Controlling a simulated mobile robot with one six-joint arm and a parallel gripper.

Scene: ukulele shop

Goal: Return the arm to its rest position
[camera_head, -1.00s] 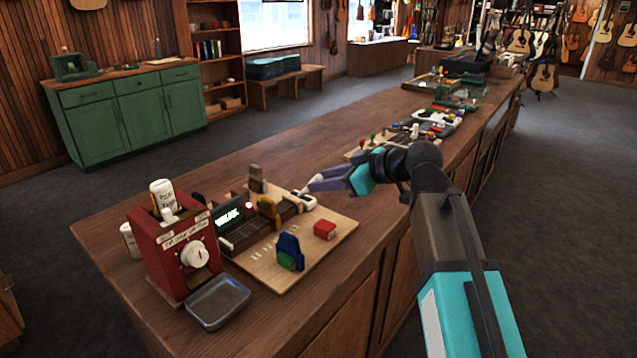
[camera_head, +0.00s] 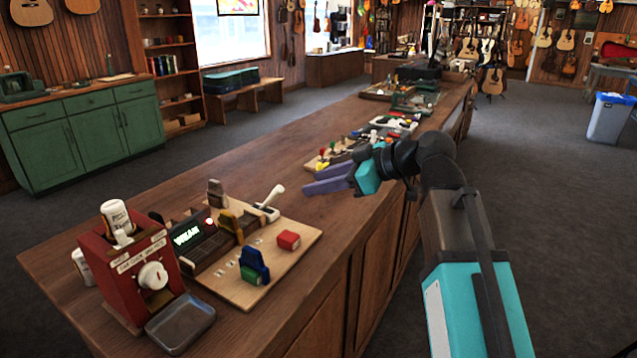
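My arm reaches in from the lower right over the right edge of the long wooden counter (camera_head: 215,185). My gripper (camera_head: 310,182) has two purple fingers that point left, above the counter. A gap shows between the fingers and nothing is held. The gripper is to the right of and beyond a light wooden board (camera_head: 285,262), apart from it.
A red box with a white dial (camera_head: 153,275) and a metal tray (camera_head: 180,323) stand at the counter's near end. Other boards with coloured parts (camera_head: 330,152) lie farther along it. Open floor (camera_head: 540,220) is on the right, with a grey bin (camera_head: 608,118) beyond.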

